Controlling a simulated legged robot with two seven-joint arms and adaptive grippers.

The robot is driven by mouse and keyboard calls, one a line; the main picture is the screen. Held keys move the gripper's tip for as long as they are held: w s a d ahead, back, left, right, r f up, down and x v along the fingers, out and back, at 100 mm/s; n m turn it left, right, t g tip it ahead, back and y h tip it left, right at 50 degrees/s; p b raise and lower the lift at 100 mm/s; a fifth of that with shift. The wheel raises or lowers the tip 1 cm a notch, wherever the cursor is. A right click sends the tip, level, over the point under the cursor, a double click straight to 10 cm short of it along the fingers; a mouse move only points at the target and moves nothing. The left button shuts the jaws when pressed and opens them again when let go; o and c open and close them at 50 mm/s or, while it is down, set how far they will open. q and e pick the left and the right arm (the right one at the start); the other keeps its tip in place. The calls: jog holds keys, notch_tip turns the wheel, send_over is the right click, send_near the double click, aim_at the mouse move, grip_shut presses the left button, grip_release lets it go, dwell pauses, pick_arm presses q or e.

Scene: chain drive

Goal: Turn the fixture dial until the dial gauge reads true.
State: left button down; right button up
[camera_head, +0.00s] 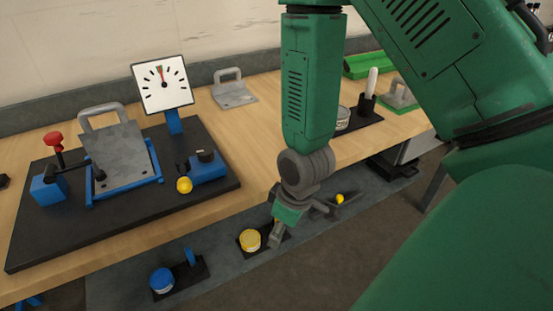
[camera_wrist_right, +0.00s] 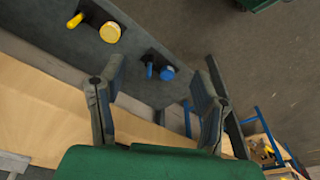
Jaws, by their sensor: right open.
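The dial gauge (camera_head: 152,92) is a white square face with black marks on a blue post, at the back of a black base plate. Its needle points roughly up, close to a red mark; the exact reading is too small to tell. A blue block (camera_head: 208,168) with a black knob on top and a yellow ball-shaped knob (camera_head: 184,185) at its front left sits on the plate's right part. Which knob is the fixture dial I cannot tell. My right gripper (camera_head: 298,222) is open and empty, right of the plate and apart from it; its spread fingers show in the wrist view (camera_wrist_right: 160,92). My left gripper is not in view.
The black base plate (camera_head: 95,235) also holds a grey tilted plate (camera_head: 121,155) in a blue frame and a red-knobbed lever (camera_head: 54,140). A yellow tin (camera_head: 250,240) and a blue tin (camera_head: 161,280) stand below the wooden bench's front edge.

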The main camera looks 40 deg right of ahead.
jog(key=s+f+m+b, duration=0.1)
jog(key=s+f, duration=0.2)
jog(key=f, duration=0.3)
jog(key=shift+s, duration=0.3)
jog(key=shift+a, duration=0.1)
jog(key=s+a+f+m+g+b, duration=0.1)
jog(key=s+f+b, duration=0.2)
jog(key=s+f, duration=0.6)
jog(key=shift+s+a+f+m+h, duration=0.15)
jog(key=shift+a+f+m+h, duration=0.2)
jog(key=shift+f, duration=0.25)
dwell(1.1)
